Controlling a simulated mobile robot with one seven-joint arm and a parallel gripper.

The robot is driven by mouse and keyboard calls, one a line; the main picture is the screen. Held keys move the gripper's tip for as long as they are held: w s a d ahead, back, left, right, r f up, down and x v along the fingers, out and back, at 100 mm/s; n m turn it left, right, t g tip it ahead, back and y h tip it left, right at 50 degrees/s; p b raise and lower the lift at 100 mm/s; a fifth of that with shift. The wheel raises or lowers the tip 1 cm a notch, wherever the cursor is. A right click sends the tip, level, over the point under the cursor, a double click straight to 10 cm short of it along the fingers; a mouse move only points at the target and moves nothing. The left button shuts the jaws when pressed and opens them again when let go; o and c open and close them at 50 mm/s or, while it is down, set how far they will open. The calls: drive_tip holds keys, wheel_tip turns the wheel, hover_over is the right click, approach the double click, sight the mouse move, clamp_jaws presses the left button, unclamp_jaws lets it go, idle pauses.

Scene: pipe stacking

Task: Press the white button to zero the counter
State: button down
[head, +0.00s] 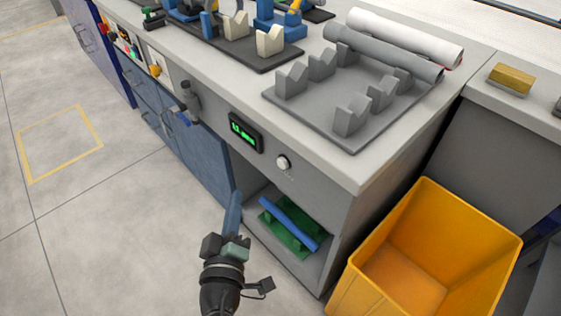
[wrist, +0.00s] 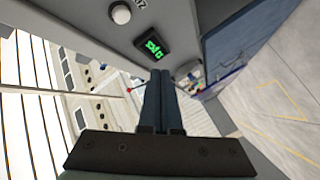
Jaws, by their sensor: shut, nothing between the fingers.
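The white button (head: 283,162) is a small round knob on the grey front panel of the bench, right of the counter. It also shows in the wrist view (wrist: 121,13), at the upper left. The counter (head: 245,132) is a black display with green characters, too small to read surely; in the wrist view (wrist: 154,46) it lies just beyond the fingertips. My gripper (head: 236,196) is shut and empty, with its dark blue fingers together. It is in front of the bench, below and left of the button in the head view, and apart from it. The fingers (wrist: 160,73) also show in the wrist view.
Below the panel, an open shelf holds a blue bar (head: 288,222). A yellow bin (head: 440,215) stands at right. The floor at left is clear.

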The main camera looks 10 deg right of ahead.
sight(283, 163)
drive_tip(key=shift+d+r, duration=0.1)
drive_tip(key=w+d+p, duration=0.4)
drive_tip(key=w+d, duration=0.1)
drive_tip(key=d, duration=0.2)
drive_tip(key=shift+w, duration=0.15)
idle(2.1)
drive_tip(key=shift+w+d, duration=0.2)
drive_tip(key=shift+d, duration=0.15)
drive_tip(key=shift+w+d, duration=0.25)
drive_tip(key=shift+d, duration=0.1)
idle(0.9)
drive_tip(key=shift+a, duration=0.1)
drive_tip(key=shift+s+a, duration=0.5)
drive_tip(key=shift+a, duration=0.1)
